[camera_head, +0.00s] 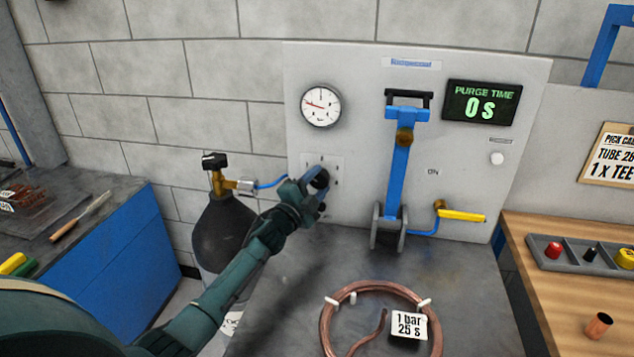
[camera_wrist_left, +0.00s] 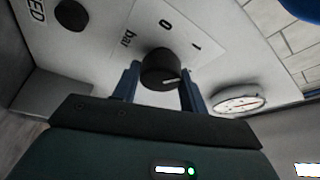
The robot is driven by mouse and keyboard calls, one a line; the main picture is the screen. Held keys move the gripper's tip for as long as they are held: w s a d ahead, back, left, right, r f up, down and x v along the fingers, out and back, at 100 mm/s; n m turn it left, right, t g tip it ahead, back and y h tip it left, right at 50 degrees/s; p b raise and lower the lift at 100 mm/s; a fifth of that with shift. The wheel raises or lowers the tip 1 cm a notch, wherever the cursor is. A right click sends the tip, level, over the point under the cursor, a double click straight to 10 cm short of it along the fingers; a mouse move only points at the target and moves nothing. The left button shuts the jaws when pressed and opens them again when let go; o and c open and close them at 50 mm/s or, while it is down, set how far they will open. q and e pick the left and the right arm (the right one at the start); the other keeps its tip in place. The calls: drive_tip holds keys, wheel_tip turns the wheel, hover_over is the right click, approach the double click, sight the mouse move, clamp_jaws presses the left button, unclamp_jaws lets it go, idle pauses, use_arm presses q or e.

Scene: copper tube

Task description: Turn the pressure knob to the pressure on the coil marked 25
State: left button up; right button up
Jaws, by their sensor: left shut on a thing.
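The black pressure knob (camera_wrist_left: 160,69) sits on the panel between the two fingers of my left gripper (camera_wrist_left: 163,85), which is shut on it. A white pointer line shows on the knob, with the marks "0", "1" and "bar" around it. In the head view my left gripper (camera_head: 312,186) covers part of the knob (camera_head: 320,178). The round gauge (camera_head: 320,104) above has a red needle pointing left and slightly up. The copper coil (camera_head: 326,318) lies on the grey bench with a white tag (camera_head: 409,325) reading "1 bar 25 s". My right gripper is not in view.
A blue lever (camera_head: 399,165) and a yellow-handled valve (camera_head: 462,215) stand right of the knob. A dark gas cylinder (camera_head: 218,232) stands left of the bench. A wooden table with a grey tray (camera_head: 565,258) is at right.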

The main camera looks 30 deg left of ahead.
use_arm(q)
drive_tip(key=shift+r, duration=0.1)
drive_tip(key=o, duration=1)
drive_tip(key=s+a+f+b, duration=0.1)
drive_tip(key=s+f, duration=0.1)
drive_tip(key=s, duration=1.1)
drive_tip(key=shift+a+f, duration=0.15)
